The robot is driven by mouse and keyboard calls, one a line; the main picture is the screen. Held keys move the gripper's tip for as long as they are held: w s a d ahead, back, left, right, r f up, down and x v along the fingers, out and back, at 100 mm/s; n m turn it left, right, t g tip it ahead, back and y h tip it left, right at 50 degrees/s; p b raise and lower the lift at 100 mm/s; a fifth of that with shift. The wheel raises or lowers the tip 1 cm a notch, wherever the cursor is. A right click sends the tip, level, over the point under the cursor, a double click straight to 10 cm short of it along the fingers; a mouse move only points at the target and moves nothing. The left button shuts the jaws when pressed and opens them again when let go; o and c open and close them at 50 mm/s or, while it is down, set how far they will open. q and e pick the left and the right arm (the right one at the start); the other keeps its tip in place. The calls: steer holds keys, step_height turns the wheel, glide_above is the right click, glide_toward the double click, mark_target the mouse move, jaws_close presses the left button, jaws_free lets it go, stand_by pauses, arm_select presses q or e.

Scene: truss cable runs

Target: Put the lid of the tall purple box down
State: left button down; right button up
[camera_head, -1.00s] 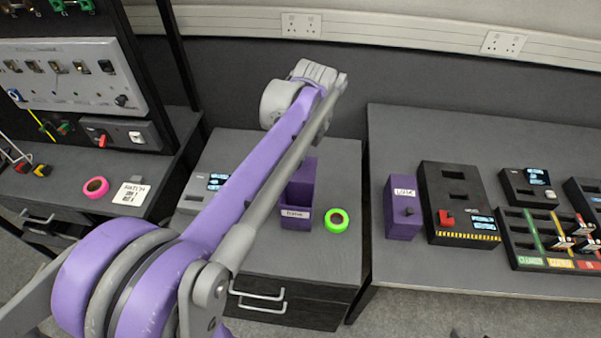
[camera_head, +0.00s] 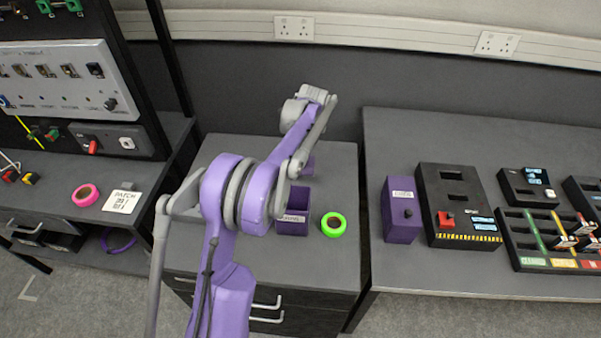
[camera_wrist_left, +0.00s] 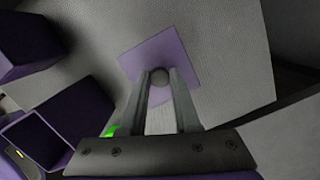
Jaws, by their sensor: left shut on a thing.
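In the left wrist view my left gripper (camera_wrist_left: 160,78) is shut on the round grey knob of a square purple lid (camera_wrist_left: 160,53). The lid is over a grey surface; I cannot tell whether it touches it. An open purple box (camera_wrist_left: 40,138) is at the lower left there, clear of the lid. In the head view an open purple box with a white label (camera_head: 293,222) stands on the grey cabinet, and another purple part (camera_head: 309,167) shows behind it, mostly hidden by my arm. My left fingers and the lid are hidden in that view. My right gripper is out of view.
A green tape roll (camera_head: 333,224) lies right of the open box on the cabinet top (camera_head: 335,170). On the right bench stand a closed purple box with a knob (camera_head: 402,212) and a black unit (camera_head: 457,205). A pink roll (camera_head: 85,195) lies at left.

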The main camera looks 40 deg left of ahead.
mark_target(302, 164)
arm_select(q)
steer(key=shift+f, duration=3.1)
steer(key=shift+f, duration=0.1)
steer(key=c, duration=0.6)
jaws_free()
steer(key=shift+c, duration=0.2)
